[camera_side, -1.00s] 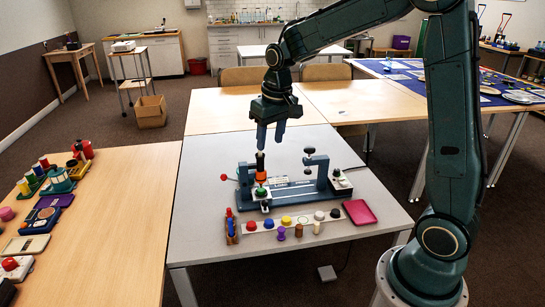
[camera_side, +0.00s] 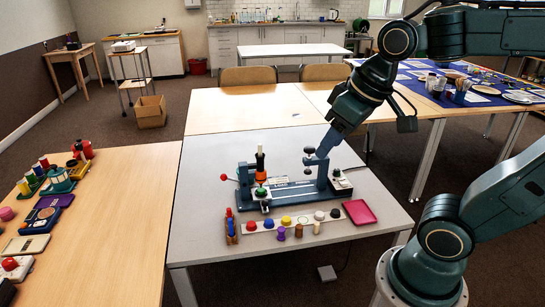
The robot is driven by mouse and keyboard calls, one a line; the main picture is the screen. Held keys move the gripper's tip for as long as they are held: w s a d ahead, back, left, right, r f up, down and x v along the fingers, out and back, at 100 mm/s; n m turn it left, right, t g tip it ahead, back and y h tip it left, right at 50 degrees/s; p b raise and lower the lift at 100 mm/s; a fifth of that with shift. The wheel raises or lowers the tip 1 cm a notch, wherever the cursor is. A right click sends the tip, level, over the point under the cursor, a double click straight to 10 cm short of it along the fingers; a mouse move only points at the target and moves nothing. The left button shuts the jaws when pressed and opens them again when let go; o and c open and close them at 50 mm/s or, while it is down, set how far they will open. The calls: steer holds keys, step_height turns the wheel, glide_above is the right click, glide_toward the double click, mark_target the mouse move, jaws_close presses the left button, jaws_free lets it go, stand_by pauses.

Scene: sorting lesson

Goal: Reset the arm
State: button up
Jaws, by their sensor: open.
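My gripper (camera_side: 323,152) is at the right of the grey table (camera_side: 205,215), tilted down and to the left. Its blue-grey fingers overlap the right post of the dark blue bench device (camera_side: 290,193) in the picture; whether they touch it I cannot tell. The jaws are open and I see nothing held in them, though the fingers show nearly edge-on. At the left of the device stands an orange and black upright piece (camera_side: 260,166).
A row of coloured knobs and pegs (camera_side: 285,221) lies in front of the device, with a pink tray (camera_side: 360,212) at its right. A wooden table (camera_side: 110,220) with several devices stands at left. The wooden table behind (camera_side: 235,108) is mostly clear.

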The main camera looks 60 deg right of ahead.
steer(key=shift+n+t, duration=0.3)
steer(key=shift+t, duration=0.1)
steer(key=s, duration=0.3)
steer(key=s+a+f, duration=0.1)
steer(key=shift+s, duration=0.35)
